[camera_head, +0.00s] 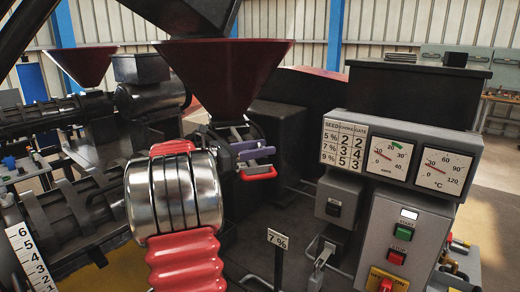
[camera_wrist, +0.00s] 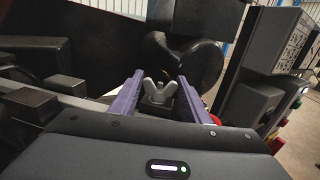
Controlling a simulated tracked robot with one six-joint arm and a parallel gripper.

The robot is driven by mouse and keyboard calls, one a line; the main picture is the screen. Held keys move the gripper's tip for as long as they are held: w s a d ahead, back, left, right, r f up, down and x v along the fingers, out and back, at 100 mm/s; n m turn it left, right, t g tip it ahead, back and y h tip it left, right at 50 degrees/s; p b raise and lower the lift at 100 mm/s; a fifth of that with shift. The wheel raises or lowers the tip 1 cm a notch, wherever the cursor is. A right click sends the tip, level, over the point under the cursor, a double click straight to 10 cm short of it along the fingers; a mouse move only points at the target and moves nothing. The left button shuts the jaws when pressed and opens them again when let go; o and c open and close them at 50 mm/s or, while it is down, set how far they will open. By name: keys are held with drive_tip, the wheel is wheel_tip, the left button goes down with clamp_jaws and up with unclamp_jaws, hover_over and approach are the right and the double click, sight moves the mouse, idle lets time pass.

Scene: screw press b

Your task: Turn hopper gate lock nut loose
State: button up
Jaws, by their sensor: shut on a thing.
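In the wrist view, a grey wing nut (camera_wrist: 159,92), which I take to be the hopper gate lock nut, stands with its two wings up between the purple fingers of my gripper (camera_wrist: 159,80). My gripper is shut on it. In the head view, my gripper (camera_head: 252,148) is below the dark red hopper (camera_head: 225,75), at the hopper's throat. The nut is too small or hidden to make out there. A red part (camera_head: 259,173) shows just under the purple fingers.
A grey control panel (camera_head: 385,225) with a number chart (camera_head: 344,147), two dials and green and red buttons stands at the right. A "7 %" sign (camera_head: 278,239) stands in front. A white number scale (camera_head: 32,262) is at the lower left. Another hopper machine (camera_head: 80,65) is behind left.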

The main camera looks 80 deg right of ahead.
drive_tip(key=shift+r, duration=0.1)
drive_tip(key=shift+n+t+h, duration=0.7)
drive_tip(key=shift+t+h, duration=0.1)
drive_tip(key=shift+w, duration=0.1)
drive_tip(key=o, duration=1)
drive_tip(key=shift+o, duration=0.2)
drive_tip(key=v, duration=1.3)
drive_tip(key=shift+w+a, duration=0.25)
drive_tip(key=shift+a, duration=0.1)
